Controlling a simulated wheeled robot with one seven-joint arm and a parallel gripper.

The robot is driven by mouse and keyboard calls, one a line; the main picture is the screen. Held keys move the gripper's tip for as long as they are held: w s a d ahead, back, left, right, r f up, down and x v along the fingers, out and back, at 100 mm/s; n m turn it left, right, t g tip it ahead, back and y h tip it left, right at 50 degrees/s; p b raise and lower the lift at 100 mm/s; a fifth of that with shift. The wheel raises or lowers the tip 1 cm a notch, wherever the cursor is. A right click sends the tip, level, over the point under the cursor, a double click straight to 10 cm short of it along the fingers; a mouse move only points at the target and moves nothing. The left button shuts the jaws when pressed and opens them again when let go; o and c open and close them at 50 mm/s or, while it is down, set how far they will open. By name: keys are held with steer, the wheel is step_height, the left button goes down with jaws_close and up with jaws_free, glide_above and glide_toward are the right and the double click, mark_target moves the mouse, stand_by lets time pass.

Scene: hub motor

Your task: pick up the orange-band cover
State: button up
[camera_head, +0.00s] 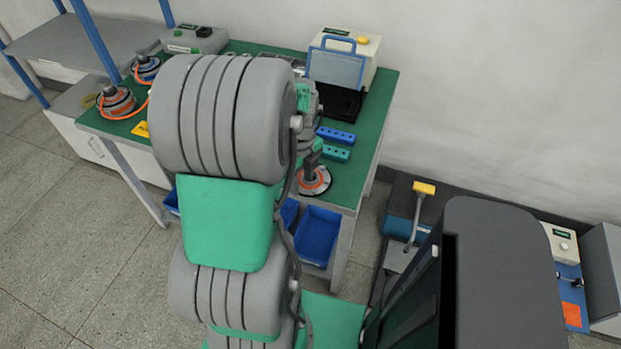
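A round dark cover with an orange band (317,188) lies flat on the green table near its front right edge. My gripper (311,167) points down right over its middle. The fingertips are small and partly hidden, so I cannot tell whether they touch the cover or how far apart they are. A round motor part with orange colouring (117,103) and an orange cable stands at the left end of the table. My large grey arm links hide the middle of the table.
On the green table (345,190), blue (336,134) and teal (335,153) blocks with holes lie just behind the cover. A beige machine with a blue-framed guard (336,67) stands at the back right. Blue bins (318,236) hang below the front edge.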

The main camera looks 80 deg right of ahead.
jaws_close()
stand_by(0.4)
